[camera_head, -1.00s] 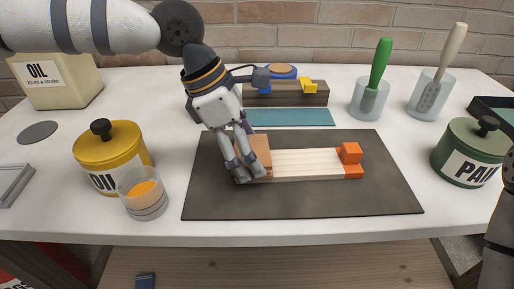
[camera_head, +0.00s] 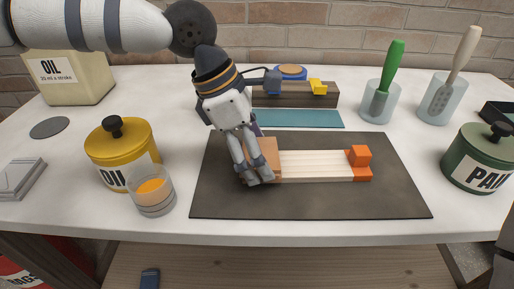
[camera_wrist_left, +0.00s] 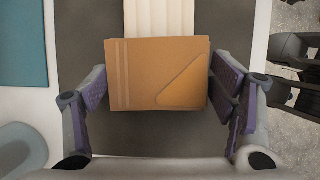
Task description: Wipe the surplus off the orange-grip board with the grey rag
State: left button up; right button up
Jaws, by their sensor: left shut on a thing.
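The pale, grooved board (camera_head: 315,164) lies on a dark mat, with an orange grip (camera_head: 360,160) at its right end. My left gripper (camera_head: 258,178) points down at the board's left end. It is shut on a tan block (camera_head: 270,152), which covers that end. In the left wrist view the block (camera_wrist_left: 158,75) sits between the purple finger pads, and the pale board (camera_wrist_left: 158,18) runs away beyond it. A folded grey cloth, which looks like the rag (camera_head: 22,178), lies at the table's far left. My right gripper is out of view.
The dark mat (camera_head: 320,203) is clear in front of the board. A yellow tin (camera_head: 122,155) and a glass with orange liquid (camera_head: 152,192) stand left of it. A wooden block (camera_head: 295,97) lies behind.

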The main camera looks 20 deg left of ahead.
pick_arm(q)
notch_tip(320, 180, up, 7)
jog(key=shift+r, duration=0.1)
dwell(0.7)
